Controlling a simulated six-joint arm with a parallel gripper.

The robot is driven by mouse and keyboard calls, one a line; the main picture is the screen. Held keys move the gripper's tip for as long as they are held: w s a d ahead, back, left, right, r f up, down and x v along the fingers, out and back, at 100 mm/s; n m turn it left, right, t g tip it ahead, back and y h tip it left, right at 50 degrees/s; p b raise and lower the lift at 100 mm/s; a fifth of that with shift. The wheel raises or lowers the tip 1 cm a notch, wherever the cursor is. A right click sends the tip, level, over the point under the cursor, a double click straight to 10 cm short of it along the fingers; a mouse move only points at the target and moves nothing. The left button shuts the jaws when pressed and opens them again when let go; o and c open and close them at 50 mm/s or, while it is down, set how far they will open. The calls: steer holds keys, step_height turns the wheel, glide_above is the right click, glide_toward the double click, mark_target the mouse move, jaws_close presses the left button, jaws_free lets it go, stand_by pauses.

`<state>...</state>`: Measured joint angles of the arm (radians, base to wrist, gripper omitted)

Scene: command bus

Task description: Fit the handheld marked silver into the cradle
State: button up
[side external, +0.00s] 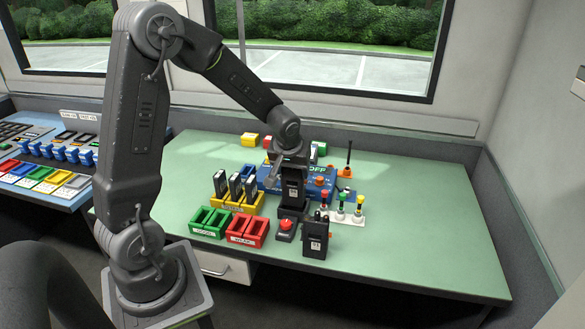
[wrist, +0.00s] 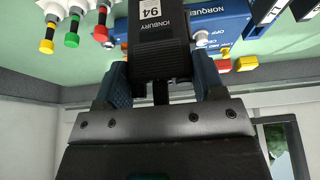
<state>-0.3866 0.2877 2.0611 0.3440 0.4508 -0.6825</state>
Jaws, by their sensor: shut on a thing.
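My gripper (side external: 291,158) is shut on a black handheld (side external: 292,188), which hangs upright below it. In the wrist view the handheld (wrist: 158,45) sits between the two blue-padded fingers of my gripper (wrist: 163,82). A white label reading 94 and IONBURY faces the camera; I cannot make out a silver mark. Directly under the handheld is a dark block (side external: 291,212), which looks like the cradle. Its opening is hidden, and I cannot tell whether the handheld is in it or just above.
A red button box (side external: 285,230) stands close by. Left are a yellow rack (side external: 237,207) with black handhelds, a green bin (side external: 209,222) and a red bin (side external: 246,230). A blue box (side external: 262,182) is behind, coloured knobs (side external: 342,207) right. The green table (side external: 430,220) is clear at right.

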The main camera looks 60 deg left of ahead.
mark_target(292, 178)
steer(key=shift+f, duration=2.1)
stand_by(0.3)
steer(key=o, duration=1.5)
steer(key=shift+o, duration=0.2)
steer(key=shift+r, duration=3.5)
